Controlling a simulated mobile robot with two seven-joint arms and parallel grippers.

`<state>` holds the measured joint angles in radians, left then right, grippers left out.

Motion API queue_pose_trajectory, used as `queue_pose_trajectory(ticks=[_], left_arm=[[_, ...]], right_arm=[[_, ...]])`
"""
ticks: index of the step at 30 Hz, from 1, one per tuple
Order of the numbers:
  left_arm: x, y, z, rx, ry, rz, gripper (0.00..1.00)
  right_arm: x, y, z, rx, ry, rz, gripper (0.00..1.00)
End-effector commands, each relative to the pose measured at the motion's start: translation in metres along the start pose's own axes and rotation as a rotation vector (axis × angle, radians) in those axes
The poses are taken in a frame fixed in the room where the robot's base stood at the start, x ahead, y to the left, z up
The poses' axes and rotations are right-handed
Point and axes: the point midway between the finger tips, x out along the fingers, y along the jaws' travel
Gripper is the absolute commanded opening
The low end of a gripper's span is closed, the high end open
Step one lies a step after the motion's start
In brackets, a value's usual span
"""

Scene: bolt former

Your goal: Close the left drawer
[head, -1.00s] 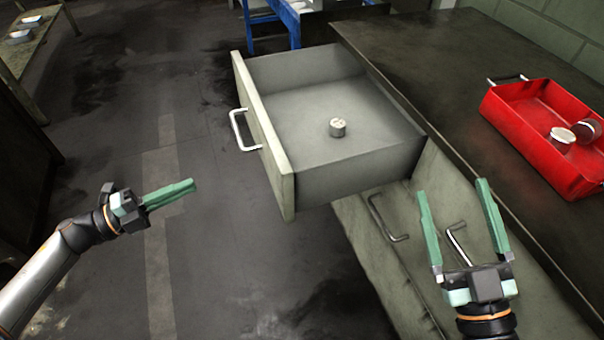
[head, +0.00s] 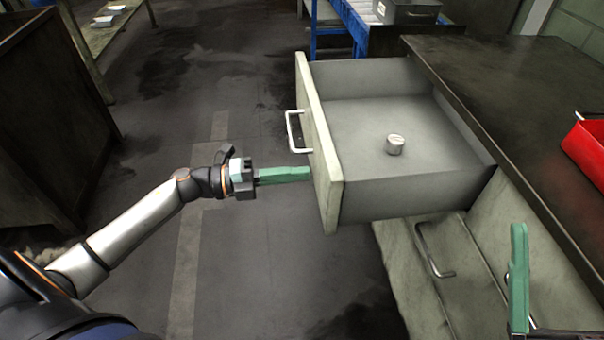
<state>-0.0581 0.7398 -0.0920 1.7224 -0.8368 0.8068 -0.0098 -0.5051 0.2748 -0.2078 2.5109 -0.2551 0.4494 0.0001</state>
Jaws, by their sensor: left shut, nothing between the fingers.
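The left drawer (head: 321,150) is pulled far out from under the dark workbench, with its cream front facing left. A silver handle (head: 291,131) sits on that front. A small metal cylinder (head: 395,145) stands inside on the drawer floor. My left gripper (head: 308,173) is shut and empty, with its green fingertips at the drawer front, just below the handle. I cannot tell whether they touch it. My right gripper is only partly in view at the lower right; one green finger (head: 518,275) shows, and the rest is cut off by the frame.
The dark workbench top (head: 500,100) runs along the right, with a red bin (head: 587,150) at its edge. Shut drawers with a silver handle (head: 432,252) lie below. Floor left of the drawer is clear. A dark cabinet (head: 45,130) stands at far left.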

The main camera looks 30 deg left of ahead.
Motion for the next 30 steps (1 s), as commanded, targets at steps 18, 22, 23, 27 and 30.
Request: queue_pose_trajectory(ticks=[18,22,23,27,30], left_arm=[[0.015,0.0,0.0,-0.001,-0.001,0.001,0.0],[0.023,-0.001,0.0,-0.001,0.001,0.0,0.0],[0.026,-0.002,0.0,0.0,0.0,-0.001,0.0],[0.049,-0.003,0.0,0.001,0.002,-0.003,0.0],[0.072,-0.004,0.0,0.001,0.002,-0.005,0.0]], right_arm=[[-0.001,-0.001,0.002,0.006,-0.005,0.0,0.89],[0.0,0.0,0.001,0.005,-0.005,-0.001,0.89],[0.001,0.0,0.0,0.004,-0.005,-0.001,0.89],[0.002,0.002,0.006,0.007,-0.037,0.004,0.89],[-0.003,0.001,0.033,0.036,-0.146,0.013,0.89]])
